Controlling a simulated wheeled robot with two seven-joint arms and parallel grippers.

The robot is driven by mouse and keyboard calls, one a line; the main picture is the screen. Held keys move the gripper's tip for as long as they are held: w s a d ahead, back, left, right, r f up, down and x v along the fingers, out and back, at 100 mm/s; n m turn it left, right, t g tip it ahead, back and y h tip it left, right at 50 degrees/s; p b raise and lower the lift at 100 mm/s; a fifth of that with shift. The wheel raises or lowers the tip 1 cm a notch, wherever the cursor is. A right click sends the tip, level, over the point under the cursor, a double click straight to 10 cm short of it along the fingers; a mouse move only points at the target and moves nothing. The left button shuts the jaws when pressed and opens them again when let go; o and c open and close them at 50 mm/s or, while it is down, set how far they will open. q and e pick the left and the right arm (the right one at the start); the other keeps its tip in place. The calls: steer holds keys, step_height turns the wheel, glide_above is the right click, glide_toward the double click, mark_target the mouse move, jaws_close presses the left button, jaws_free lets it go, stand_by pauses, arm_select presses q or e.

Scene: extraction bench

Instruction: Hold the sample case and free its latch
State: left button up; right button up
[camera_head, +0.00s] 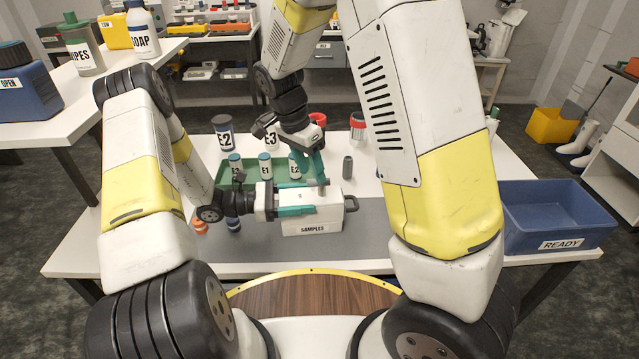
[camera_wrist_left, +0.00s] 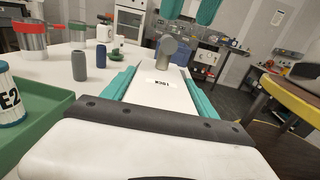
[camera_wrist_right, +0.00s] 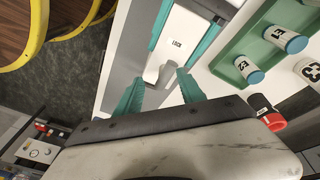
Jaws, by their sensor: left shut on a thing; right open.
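The white sample case (camera_head: 312,224), labelled SAMPLES, stands on the grey mat with a dark handle on its right side. My left gripper (camera_head: 308,197) is shut on it, with teal fingers along its two sides. In the left wrist view, the case top (camera_wrist_left: 155,98) carries a small label and a grey latch knob (camera_wrist_left: 168,48) at the far end. My right gripper (camera_head: 314,168) points down above the case, open. In the right wrist view, its fingertips (camera_wrist_right: 161,82) are apart close to the pale latch (camera_wrist_right: 166,72); contact cannot be told. The LOCK label (camera_wrist_right: 177,43) lies beyond.
A green tray (camera_head: 225,181) with several labelled vials is behind the case. A grey cylinder (camera_head: 347,167) stands right of it, with red-topped jars farther back. A blue READY bin (camera_head: 555,213) sits at the right. An orange-topped vial (camera_head: 200,227) is near my left wrist.

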mark_target(318, 187)
steer(key=f+m, duration=0.2)
steer(key=w+d+f+m+t+h, duration=0.1)
steer(key=f+m, duration=0.1)
steer(key=m, duration=0.1)
steer(key=d+f+m+t, duration=0.1)
steer(key=f+m, duration=0.1)
steer(key=shift+w+d+m+h, duration=0.15)
steer(key=shift+w+m+h, duration=0.15)
steer(key=shift+m, duration=0.1)
steer(key=shift+c, duration=0.3)
jaws_close()
